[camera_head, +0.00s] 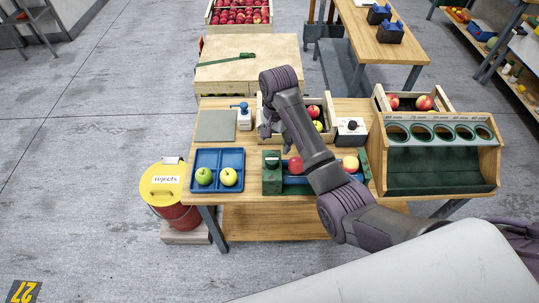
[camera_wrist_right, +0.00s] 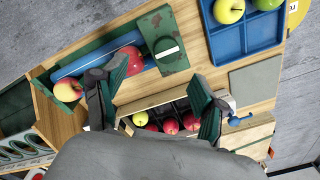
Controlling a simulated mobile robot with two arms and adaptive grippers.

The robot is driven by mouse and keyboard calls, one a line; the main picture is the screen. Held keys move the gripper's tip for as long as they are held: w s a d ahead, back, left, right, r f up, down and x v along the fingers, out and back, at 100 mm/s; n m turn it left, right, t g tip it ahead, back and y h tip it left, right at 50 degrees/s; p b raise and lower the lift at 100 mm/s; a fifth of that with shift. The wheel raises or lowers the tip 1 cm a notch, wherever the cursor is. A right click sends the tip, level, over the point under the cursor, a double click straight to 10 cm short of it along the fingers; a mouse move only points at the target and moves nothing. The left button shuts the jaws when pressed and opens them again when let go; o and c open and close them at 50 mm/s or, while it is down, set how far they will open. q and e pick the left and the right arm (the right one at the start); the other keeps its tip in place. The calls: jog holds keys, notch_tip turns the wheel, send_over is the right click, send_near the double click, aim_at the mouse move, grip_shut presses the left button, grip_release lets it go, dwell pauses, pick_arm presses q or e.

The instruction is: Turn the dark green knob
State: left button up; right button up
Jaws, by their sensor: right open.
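The dark green knob (camera_head: 271,161) sits on top of a green box (camera_head: 271,183) at the left end of the apple roller unit. In the right wrist view the knob (camera_wrist_right: 168,54) shows from above with a pale line across it, beyond my fingers. My right gripper (camera_head: 266,130) hangs over the table behind the knob, near the wooden crate. In the wrist view my right gripper (camera_wrist_right: 157,100) has its fingers wide apart with nothing between them, and it is apart from the knob. My left gripper is not in view.
A blue tray (camera_head: 217,155) with green apples stands left of the green box. A white box (camera_head: 351,130) with a black knob, a wooden crate (camera_wrist_right: 150,101) of apples, a white bottle (camera_head: 244,117) and a sorting rack (camera_head: 440,172) are close by. A red bin (camera_head: 176,216) stands on the floor.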

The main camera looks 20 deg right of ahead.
aim_at(272, 159)
jog(key=shift+m, duration=0.5)
jog(key=f, duration=0.3)
jog(key=w+f+p, duration=0.1)
jog(key=f, duration=0.6)
jog(key=shift+w+a, duration=0.25)
jog(key=c, duration=1.2)
